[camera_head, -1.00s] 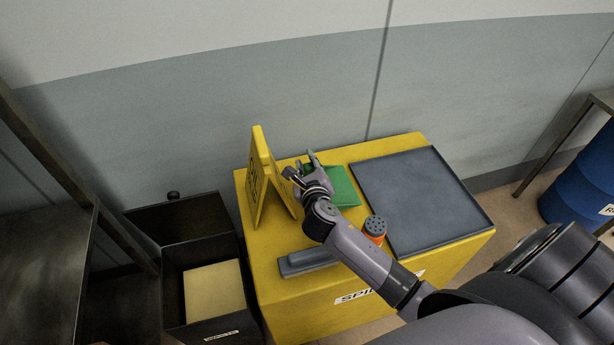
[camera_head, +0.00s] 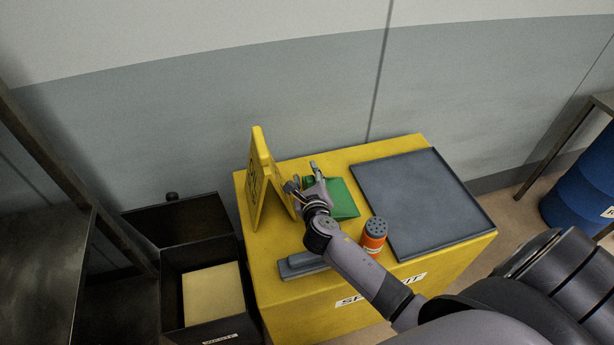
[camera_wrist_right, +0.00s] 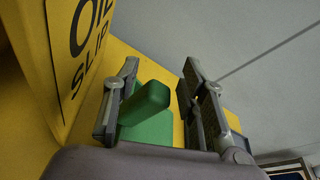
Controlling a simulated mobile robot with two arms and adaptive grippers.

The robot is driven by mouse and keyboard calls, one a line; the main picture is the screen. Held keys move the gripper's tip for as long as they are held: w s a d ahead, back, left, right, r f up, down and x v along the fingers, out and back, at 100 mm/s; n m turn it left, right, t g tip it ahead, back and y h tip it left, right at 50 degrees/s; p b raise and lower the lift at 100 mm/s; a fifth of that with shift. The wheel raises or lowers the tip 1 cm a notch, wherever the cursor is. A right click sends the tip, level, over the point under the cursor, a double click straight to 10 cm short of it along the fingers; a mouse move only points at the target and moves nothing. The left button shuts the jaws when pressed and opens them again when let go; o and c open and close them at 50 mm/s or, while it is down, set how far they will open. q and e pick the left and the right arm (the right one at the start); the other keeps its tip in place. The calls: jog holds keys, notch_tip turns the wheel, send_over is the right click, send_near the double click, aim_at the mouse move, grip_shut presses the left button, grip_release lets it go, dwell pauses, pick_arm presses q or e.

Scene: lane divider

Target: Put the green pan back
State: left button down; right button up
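The green pan (camera_head: 344,198) lies on top of the yellow spill kit box (camera_head: 262,266), partly hidden behind my right gripper (camera_head: 305,186) in the head view. In the right wrist view a raised green part of the pan (camera_wrist_right: 146,105) stands between the two fingers of my right gripper (camera_wrist_right: 156,95). The fingers are spread, with a gap visible at least on the right side of the green part. My left gripper is not in view.
A yellow oil-slip sign (camera_head: 258,180) stands close to the left of my gripper. An orange shaker (camera_head: 373,238) stands beside my forearm. A grey tray (camera_head: 425,203) covers the box's right side. A grey bar (camera_head: 302,265) lies in front; a dark waste bin (camera_head: 178,262) is left.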

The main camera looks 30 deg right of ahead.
jog(key=shift+o, duration=0.3)
jog(key=shift+r, duration=0.1)
jog(key=v, duration=1.2)
jog(key=shift+r, duration=0.1)
dwell(1.0)
